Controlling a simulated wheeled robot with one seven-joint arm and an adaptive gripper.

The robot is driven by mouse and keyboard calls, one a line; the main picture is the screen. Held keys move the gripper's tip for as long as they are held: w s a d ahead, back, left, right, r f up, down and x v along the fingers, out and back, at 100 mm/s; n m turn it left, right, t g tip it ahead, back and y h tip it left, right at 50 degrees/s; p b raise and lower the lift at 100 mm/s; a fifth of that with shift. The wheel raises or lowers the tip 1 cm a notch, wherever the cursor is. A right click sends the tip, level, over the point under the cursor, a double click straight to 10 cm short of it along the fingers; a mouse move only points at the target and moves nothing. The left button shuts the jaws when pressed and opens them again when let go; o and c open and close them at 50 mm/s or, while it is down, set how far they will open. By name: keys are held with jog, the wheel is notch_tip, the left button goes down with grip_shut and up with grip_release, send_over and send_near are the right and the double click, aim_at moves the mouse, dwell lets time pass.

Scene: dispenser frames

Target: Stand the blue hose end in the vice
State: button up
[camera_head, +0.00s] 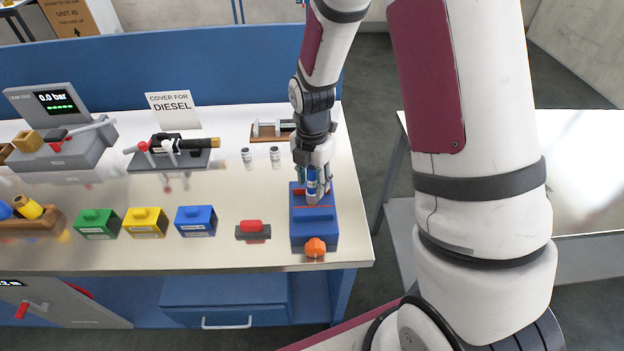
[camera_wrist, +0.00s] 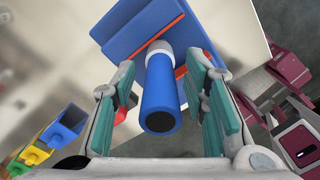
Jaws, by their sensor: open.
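The blue hose end (camera_head: 312,183) stands roughly upright in the vice (camera_head: 314,232), a blue block with red-orange jaw strips and an orange knob at its front. In the wrist view the hose end (camera_wrist: 160,98) is a blue cylinder with a pale collar, its collar end at the red-orange jaw line of the vice (camera_wrist: 132,22). My gripper (camera_head: 314,190) is around the hose end from above. In the wrist view my gripper (camera_wrist: 161,82) is open, with its green-padded fingers on either side and visible gaps to the hose end. How deep the collar sits is hidden.
Green (camera_head: 97,223), yellow (camera_head: 146,222) and blue (camera_head: 196,220) blocks stand left of the vice, with a red-topped dark piece (camera_head: 252,229) between. A dispenser nozzle on a stand (camera_head: 178,150) and two small vials (camera_head: 260,156) are behind. The table's right edge is close to the vice.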

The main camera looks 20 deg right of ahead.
notch_tip(320, 180, up, 11)
jog(key=shift+r+b, duration=0.2)
jog(key=shift+b, duration=0.45)
jog(key=shift+r, duration=0.6)
jog(key=s+r+m+t, duration=0.5)
jog(key=s+r+m, duration=1.1)
jog(key=m, duration=0.8)
jog(key=shift+s+m+t, duration=0.3)
jog(key=shift+s+m, duration=0.1)
jog(key=shift+s, duration=0.7)
